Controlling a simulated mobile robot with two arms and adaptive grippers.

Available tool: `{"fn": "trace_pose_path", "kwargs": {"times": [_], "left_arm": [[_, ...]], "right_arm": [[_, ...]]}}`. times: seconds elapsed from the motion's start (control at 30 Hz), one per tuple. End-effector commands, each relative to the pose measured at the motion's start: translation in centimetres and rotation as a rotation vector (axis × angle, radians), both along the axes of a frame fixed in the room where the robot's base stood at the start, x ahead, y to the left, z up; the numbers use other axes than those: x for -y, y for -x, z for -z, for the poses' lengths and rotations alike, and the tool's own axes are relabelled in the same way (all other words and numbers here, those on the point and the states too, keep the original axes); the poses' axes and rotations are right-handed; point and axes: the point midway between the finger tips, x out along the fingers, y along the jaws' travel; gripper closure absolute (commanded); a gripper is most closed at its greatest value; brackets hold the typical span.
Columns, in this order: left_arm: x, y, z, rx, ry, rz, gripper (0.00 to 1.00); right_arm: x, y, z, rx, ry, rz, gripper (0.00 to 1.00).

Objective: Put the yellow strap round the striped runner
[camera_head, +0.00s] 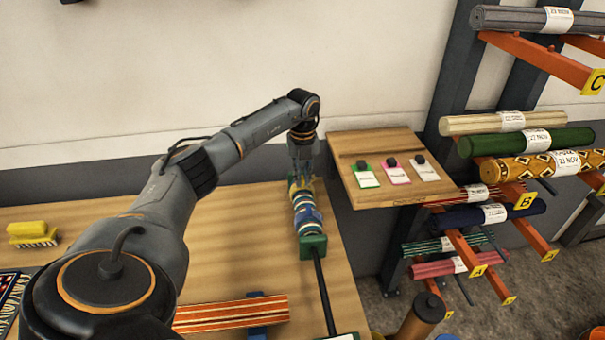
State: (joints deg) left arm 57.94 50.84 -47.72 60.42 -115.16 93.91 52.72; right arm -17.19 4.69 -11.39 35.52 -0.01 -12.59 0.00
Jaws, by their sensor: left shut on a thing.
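The striped runner (240,313), with orange, red and white lengthwise stripes, lies at the front of the wooden table. My left arm hides its left end. A row of blue, pale and yellow bands (307,213) lies at the table's right side, by a green block (313,246). The yellow strap (294,187) shows at the far end of this row. My left gripper (302,180) reaches down there from above and is shut on the yellow strap, apart from the runner. The fingertips are small and partly hidden. My right gripper is out of view.
A dark rod (324,290) runs forward from the green block. A blue support (257,331) shows at the runner. A wooden shelf (353,183) with three tags and a rack of rolled rugs (526,142) stand right. A yellow brush (33,232) lies left. The table's middle is clear.

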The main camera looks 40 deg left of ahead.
Motion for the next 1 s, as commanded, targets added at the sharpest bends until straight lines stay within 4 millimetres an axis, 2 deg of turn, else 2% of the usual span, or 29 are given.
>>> {"fn": "trace_pose_path", "kwargs": {"times": [0.13,0.43,0.47,0.5,0.6,0.87,1.0], "left_arm": [[0.0,0.0,0.8,0.0,0.0,0.0,1.0],[0.0,0.0,0.9,0.0,0.0,0.0,1.0],[0.0,0.0,0.9,0.0,0.0,0.0,0.88],[0.0,0.0,0.9,0.0,0.0,0.0,0.8],[0.0,0.0,0.9,0.0,0.0,0.0,0.63],[0.0,0.0,0.8,0.001,0.001,0.0,0.63],[0.0,-0.1,-0.1,0.002,0.0,0.001,0.63]], "right_arm": [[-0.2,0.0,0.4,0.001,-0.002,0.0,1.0],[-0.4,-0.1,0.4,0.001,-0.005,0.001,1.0],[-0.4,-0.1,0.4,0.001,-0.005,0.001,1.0],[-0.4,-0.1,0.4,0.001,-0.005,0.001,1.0],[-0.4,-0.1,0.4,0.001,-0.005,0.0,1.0],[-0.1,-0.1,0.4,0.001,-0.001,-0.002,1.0],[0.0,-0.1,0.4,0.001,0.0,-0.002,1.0]]}}
